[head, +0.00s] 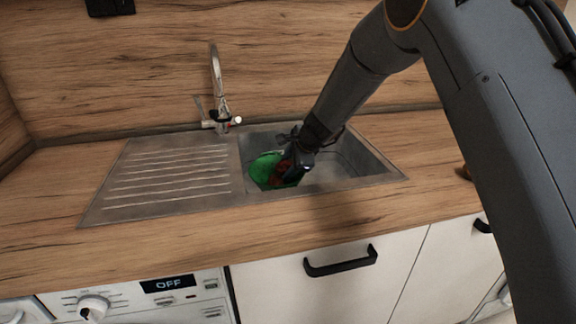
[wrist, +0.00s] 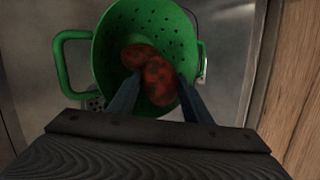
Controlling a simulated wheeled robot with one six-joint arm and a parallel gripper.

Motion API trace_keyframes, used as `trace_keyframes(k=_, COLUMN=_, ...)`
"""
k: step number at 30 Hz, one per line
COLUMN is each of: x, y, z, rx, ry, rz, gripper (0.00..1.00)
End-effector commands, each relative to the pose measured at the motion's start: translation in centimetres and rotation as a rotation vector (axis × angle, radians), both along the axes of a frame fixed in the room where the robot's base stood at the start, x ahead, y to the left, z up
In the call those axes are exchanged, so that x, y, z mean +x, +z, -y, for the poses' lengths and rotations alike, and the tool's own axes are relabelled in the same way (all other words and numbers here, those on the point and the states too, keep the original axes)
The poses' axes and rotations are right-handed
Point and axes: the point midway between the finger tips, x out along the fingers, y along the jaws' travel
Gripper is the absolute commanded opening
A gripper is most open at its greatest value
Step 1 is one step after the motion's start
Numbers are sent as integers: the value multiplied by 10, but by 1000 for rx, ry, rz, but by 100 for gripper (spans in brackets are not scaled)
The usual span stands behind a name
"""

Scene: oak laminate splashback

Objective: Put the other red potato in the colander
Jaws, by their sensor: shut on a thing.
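The green colander (head: 260,168) sits in the left part of the sink basin. It also shows in the wrist view (wrist: 106,60), with its holes and two side handles. One red potato (wrist: 138,55) lies inside the colander. The other red potato (wrist: 160,82) is between my gripper's fingers (wrist: 156,88), over or inside the colander bowl, close beside the first potato or touching it. My gripper (head: 290,172) is shut on this potato and reaches down into the sink. In the head view the red (head: 281,170) shows only in part, and the two potatoes cannot be told apart.
The metal sink (head: 350,160) has bare basin room to the right of the colander. A ribbed drainboard (head: 170,175) lies to the left, empty. The tap (head: 217,90) stands behind the sink. A small brown thing (head: 464,172) is partly hidden by my arm at the right.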

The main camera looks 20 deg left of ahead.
Motion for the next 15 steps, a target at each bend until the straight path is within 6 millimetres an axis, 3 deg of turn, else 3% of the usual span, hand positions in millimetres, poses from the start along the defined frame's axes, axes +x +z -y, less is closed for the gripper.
trace_keyframes(k=6, x=0, y=-5, z=0, rx=1, ry=0, rz=1, gripper=15)
trace_keyframes(k=7, x=0, y=-6, z=0, rx=0, ry=0, rz=0, gripper=46)
trace_keyframes(k=9, x=0, y=-5, z=0, rx=0, ry=0, rz=0, gripper=58)
trace_keyframes(k=10, x=0, y=-5, z=0, rx=0, ry=0, rz=0, gripper=63)
trace_keyframes(k=15, x=0, y=-5, z=0, rx=0, ry=0, rz=0, gripper=64)
